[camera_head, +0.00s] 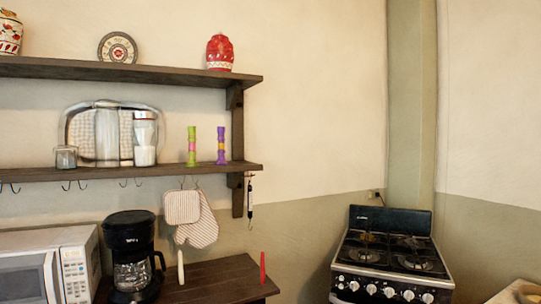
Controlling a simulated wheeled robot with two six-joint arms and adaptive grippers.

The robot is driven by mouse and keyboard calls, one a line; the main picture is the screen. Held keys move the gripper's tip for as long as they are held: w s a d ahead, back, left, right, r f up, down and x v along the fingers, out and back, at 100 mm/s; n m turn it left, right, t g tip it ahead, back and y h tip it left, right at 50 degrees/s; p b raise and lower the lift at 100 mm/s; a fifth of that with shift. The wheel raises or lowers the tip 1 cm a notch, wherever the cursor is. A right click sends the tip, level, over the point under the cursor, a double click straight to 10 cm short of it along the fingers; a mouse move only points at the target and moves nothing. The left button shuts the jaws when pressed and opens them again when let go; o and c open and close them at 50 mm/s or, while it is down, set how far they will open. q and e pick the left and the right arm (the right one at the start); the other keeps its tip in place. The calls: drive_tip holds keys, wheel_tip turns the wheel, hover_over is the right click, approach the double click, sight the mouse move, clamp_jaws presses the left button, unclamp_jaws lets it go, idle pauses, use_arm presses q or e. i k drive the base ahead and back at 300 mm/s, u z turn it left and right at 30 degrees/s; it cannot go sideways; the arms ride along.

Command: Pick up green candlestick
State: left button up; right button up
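The green candlestick (191,146) stands upright on the lower wall shelf (225,168), near its right end. It is green with a pink band around its middle. Neither of my grippers is in view.
An upper shelf (180,76) runs above the candlesticks. Oven mitts (198,222) hang from hooks below. A coffee maker (131,250), a microwave (50,268) and a counter (220,277) are lower down. A stove (392,258) stands at right.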

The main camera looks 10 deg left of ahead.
sight(192, 130)
drive_tip(key=z, duration=0.85)
drive_tip(key=i, duration=2.05)
drive_tip(key=u, duration=1.15)
drive_tip(key=i, duration=0.7)
drive_tip(key=u, duration=0.75)
